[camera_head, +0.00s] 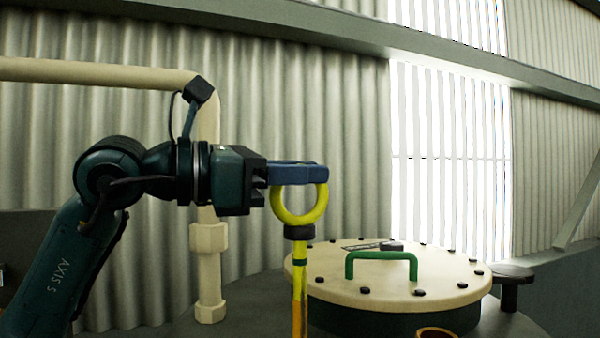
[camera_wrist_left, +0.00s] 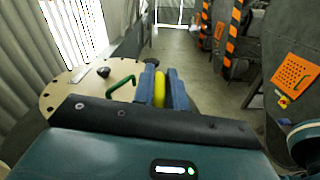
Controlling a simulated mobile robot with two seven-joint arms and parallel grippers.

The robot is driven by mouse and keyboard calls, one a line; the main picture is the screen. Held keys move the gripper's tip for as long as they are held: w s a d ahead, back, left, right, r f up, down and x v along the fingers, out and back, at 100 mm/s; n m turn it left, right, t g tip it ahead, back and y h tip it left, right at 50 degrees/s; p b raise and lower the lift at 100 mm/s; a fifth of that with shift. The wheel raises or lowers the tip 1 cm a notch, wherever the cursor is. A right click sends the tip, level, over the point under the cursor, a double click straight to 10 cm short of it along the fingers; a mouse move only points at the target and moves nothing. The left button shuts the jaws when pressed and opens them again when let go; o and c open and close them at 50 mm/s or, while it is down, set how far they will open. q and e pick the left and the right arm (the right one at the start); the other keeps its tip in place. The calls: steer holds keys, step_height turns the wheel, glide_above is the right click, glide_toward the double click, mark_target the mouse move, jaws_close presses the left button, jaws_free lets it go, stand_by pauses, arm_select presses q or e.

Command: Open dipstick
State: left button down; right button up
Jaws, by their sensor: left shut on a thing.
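The dipstick (camera_head: 300,250) has a yellow ring handle, a dark collar and a yellow stem with a green band and an orange-brown lower part. It hangs upright in the head view, and its lower end runs out of the frame. My left gripper (camera_head: 318,173) comes in from the left and is shut on the top of the ring. In the left wrist view the yellow handle (camera_wrist_left: 159,88) sits between the blue fingers. An open brown-rimmed tube (camera_head: 437,333) shows at the bottom edge, right of the stem. My right gripper is not in view.
A round cream lid (camera_head: 325,277) with dark bolts and a green handle (camera_head: 381,256) lies behind and right of the dipstick. A cream pipe (camera_head: 208,240) stands behind my left arm. Corrugated wall is behind. Machines with orange-striped edges (camera_wrist_left: 232,30) stand beyond a clear floor.

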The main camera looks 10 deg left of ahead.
arm_select(q)
steer(key=c, duration=1.5)
jaws_free()
steer(key=shift+o, duration=0.2)
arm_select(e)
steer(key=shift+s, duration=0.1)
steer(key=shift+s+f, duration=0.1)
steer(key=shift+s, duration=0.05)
